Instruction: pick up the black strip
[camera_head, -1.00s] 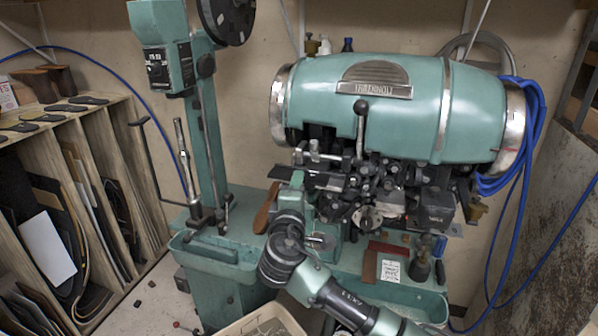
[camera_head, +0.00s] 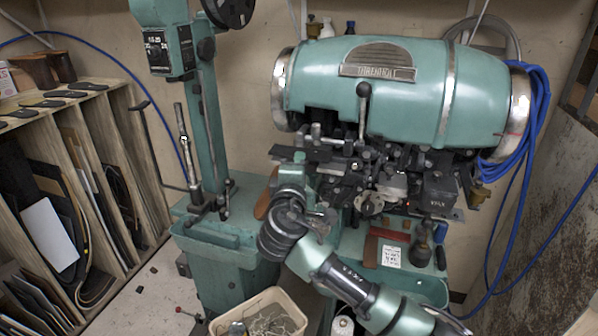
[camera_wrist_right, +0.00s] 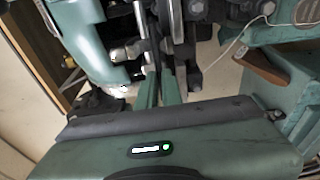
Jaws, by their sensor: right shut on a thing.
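A dark, thin black strip (camera_head: 292,153) shows in the head view at the left front of the big green stitching machine (camera_head: 385,85). My right gripper (camera_head: 299,162) comes up from the lower right and is at this strip, shut on it. In the right wrist view my two green fingers (camera_wrist_right: 160,92) stand close together and point away toward dark machine parts. Their tips and the held part are hard to make out among these parts. My left gripper is not in view.
Dark metal linkages and a lever (camera_head: 363,100) crowd the area right of the gripper. A green post (camera_head: 205,120) stands to the left. A bin of scraps (camera_head: 262,312) is below. A wooden shelf (camera_head: 75,130) with sole sheets stands far left. Blue hoses hang at right.

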